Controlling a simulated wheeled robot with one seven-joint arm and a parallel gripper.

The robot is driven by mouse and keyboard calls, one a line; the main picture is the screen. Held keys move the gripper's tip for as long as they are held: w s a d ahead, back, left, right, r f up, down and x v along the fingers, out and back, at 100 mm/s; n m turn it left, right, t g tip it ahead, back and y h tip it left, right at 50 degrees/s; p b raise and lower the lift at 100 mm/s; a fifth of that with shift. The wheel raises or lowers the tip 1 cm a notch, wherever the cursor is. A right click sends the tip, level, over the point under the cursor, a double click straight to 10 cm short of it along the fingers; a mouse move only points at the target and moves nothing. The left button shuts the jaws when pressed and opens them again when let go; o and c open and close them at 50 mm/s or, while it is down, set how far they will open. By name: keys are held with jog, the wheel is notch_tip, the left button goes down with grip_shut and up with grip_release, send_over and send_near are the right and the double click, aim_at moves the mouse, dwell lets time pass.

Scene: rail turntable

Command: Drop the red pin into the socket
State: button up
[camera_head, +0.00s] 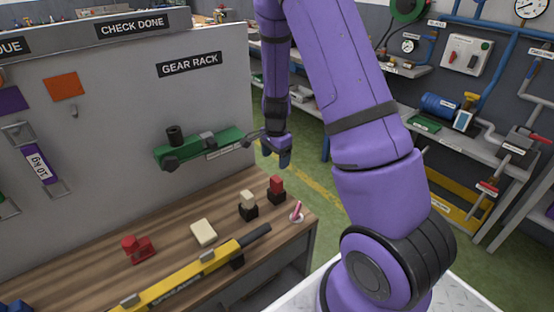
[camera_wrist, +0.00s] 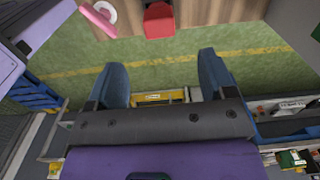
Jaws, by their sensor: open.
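The pinkish-red pin (camera_head: 297,210) stands tilted at the right end of the wooden bench. A small white ring, which looks like the socket (camera_head: 296,218), is at its foot. In the wrist view the pin (camera_wrist: 97,20) lies slantwise next to the white ring (camera_wrist: 107,9), overlapping its edge. I cannot tell whether its end is in the hole. My gripper (camera_head: 277,151) is open and empty, above and beyond the bench's right end. In the wrist view my gripper (camera_wrist: 163,78) has its fingers wide apart over the green floor.
A red block in a black holder (camera_head: 276,190) stands close to the pin, with a cream block in a black holder (camera_head: 248,205) beside it. A yellow level (camera_head: 190,275) lies along the front. A green gear rack (camera_head: 200,148) juts from the panel above the bench.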

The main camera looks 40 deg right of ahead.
aim_at(277, 178)
jog(key=shift+d+f, duration=0.15)
jog(key=shift+f, duration=0.45)
jog(key=shift+d+f, duration=0.15)
jog(key=shift+f, duration=0.4)
notch_tip(277, 178, down, 10)
jog(key=shift+r, duration=0.1)
jog(key=c, duration=1.1)
jog(key=shift+r, duration=0.7)
jog(key=shift+r, duration=2.95)
jog(key=shift+r, duration=0.15)
